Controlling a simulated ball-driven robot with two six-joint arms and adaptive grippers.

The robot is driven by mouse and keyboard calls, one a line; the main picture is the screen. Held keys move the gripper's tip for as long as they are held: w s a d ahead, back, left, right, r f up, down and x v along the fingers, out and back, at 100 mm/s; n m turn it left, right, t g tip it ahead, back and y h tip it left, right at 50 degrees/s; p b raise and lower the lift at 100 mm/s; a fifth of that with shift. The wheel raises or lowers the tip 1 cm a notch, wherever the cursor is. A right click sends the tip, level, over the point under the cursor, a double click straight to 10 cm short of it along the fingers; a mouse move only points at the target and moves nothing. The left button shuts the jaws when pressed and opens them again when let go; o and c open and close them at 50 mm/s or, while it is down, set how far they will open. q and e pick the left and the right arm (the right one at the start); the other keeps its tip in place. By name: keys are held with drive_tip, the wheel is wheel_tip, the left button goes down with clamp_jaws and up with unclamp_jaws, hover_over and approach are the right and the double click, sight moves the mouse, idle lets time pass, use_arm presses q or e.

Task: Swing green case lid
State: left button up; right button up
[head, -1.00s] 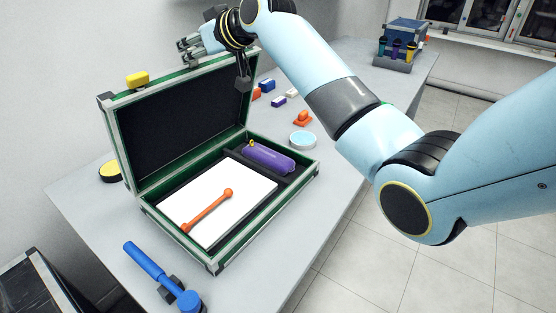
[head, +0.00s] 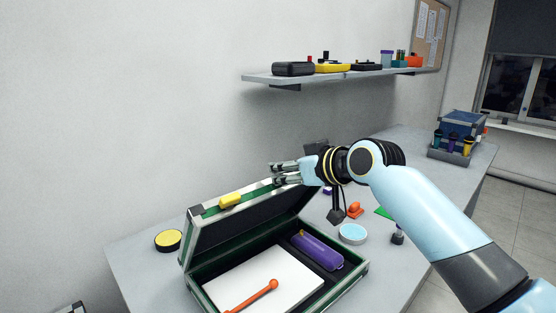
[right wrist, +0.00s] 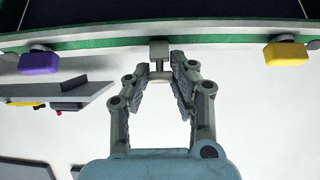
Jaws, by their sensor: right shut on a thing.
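A yellow block (head: 230,200) is on the lid's upper edge. My right gripper (head: 278,173) is at the lid's upper edge; in the right wrist view (right wrist: 160,78) its fingers are closed around a small grey tab (right wrist: 159,52) at the middle of that edge. That view also shows a purple block (right wrist: 38,63) and the yellow block (right wrist: 286,54) on the edge. The left gripper is out of view.
Inside the base are a white sheet (head: 250,283), an orange rod (head: 255,296) and a purple case (head: 318,250). A round blue-topped tin (head: 352,233) and an orange item (head: 355,210) stand right of it. A wall shelf (head: 345,75) hangs behind.

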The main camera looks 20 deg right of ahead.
drive_tip(key=shift+s+d, duration=0.1)
drive_tip(key=shift+s, duration=0.1)
drive_tip(key=s+d+f+b, duration=0.1)
drive_tip(key=s+d+f, duration=0.1)
drive_tip(key=s+f, duration=0.3)
drive_tip(key=shift+s+f, duration=0.4)
drive_tip(key=shift+s, duration=0.75)
drive_tip(key=shift+s+d+f+b, duration=0.3)
drive_tip(key=shift+s+f+b, duration=0.55)
drive_tip(key=shift+f, duration=0.45)
drive_tip(key=shift+s+d+f+b, duration=0.25)
drive_tip(key=shift+s+f+b, duration=0.45)
drive_tip(key=shift+s+f, duration=0.4)
drive_tip(key=shift+s+d+f+b, duration=0.3)
drive_tip(key=shift+s+f+b, duration=0.45)
drive_tip(key=shift+f, duration=0.7)
clamp_jaws()
